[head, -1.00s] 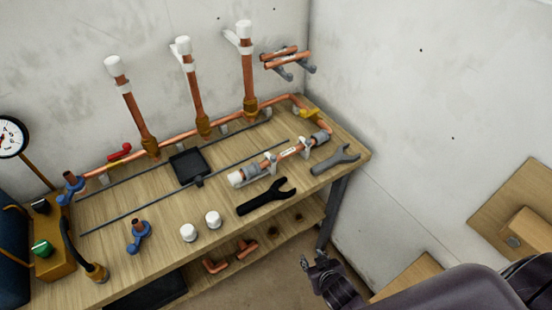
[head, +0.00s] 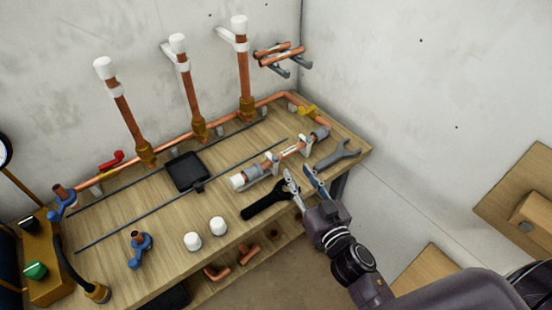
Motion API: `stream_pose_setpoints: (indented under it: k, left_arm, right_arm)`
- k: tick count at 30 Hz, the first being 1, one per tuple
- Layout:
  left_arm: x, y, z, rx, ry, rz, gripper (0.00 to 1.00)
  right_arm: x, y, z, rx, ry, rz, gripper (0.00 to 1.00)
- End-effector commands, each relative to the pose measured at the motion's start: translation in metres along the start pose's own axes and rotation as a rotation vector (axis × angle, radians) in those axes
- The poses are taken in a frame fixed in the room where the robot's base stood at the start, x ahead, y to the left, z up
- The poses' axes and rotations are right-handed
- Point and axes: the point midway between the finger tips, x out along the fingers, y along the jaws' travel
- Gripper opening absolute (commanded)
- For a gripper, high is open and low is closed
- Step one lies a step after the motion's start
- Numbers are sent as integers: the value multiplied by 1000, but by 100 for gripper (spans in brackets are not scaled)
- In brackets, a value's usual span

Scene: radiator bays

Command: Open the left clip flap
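A short copper pipe (head: 291,152) with grey end fittings lies in two white clips on the wooden bench. The left clip (head: 271,162) stands beside the left grey fitting. The right clip (head: 306,146) is nearer the right fitting. Whether each flap is open or closed is too small to tell. My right gripper (head: 303,181) is in front of the pipe, near the bench's front edge, with its two fingers spread apart and nothing seen between them. It looks apart from the clips, short of the left one. My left gripper is not in view.
A black wrench (head: 262,201) lies left of my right gripper and a grey wrench (head: 338,155) right of it. Upright copper pipes (head: 192,97) stand behind.

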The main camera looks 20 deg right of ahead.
Motion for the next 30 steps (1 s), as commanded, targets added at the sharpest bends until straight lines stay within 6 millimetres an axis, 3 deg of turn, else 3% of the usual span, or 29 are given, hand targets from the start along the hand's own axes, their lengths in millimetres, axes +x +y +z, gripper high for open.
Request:
stream_pose_setpoints:
  k: [3, 7, 21, 30]
  left_arm:
    - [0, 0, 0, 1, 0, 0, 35]
    - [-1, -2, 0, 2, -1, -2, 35]
    - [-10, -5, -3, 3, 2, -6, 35]
    - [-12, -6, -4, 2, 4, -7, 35]
  right_arm:
    - [2, -17, 1, 7, 27, -78, 32]
    - [5, -26, 1, 12, 38, -115, 32]
    - [64, -33, -2, 11, 39, -116, 32]
    - [80, -35, -2, 12, 38, -116, 32]
